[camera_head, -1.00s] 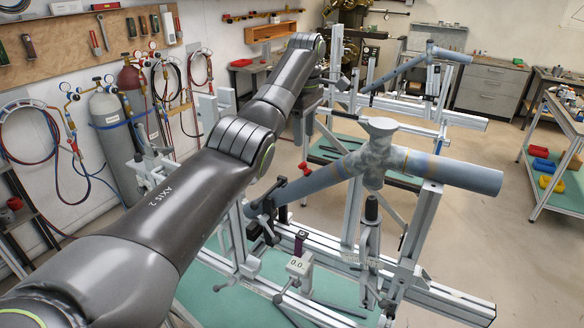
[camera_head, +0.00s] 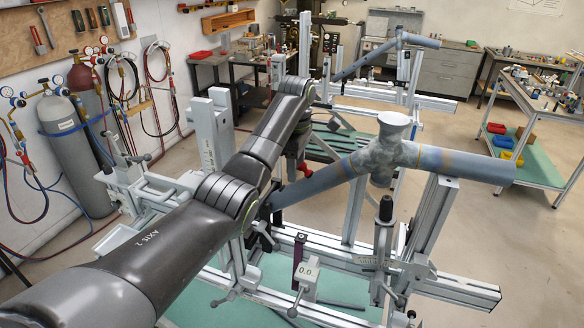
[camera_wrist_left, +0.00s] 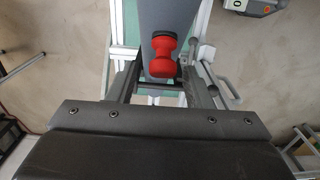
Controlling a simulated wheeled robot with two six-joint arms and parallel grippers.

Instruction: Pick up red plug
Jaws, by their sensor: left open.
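The red plug (camera_wrist_left: 165,55) shows in the left wrist view as a rounded red knob with a dark rim, at the end of a grey tube. In the head view the plug (camera_head: 304,168) is a small red spot beside the grey-blue tube, partly hidden by my left wrist. My left gripper (camera_wrist_left: 165,88) is open, with one finger on each side and the plug ahead between them; they look apart from it. In the head view my left gripper (camera_head: 295,160) is mostly hidden by its own arm. My right gripper is not in view.
The branched grey-blue tube frame (camera_head: 380,160) is held in an aluminium jig (camera_head: 350,262) with posts and clamps close around my left arm. Gas cylinders (camera_head: 75,150) stand at the left. Floor at the right is open.

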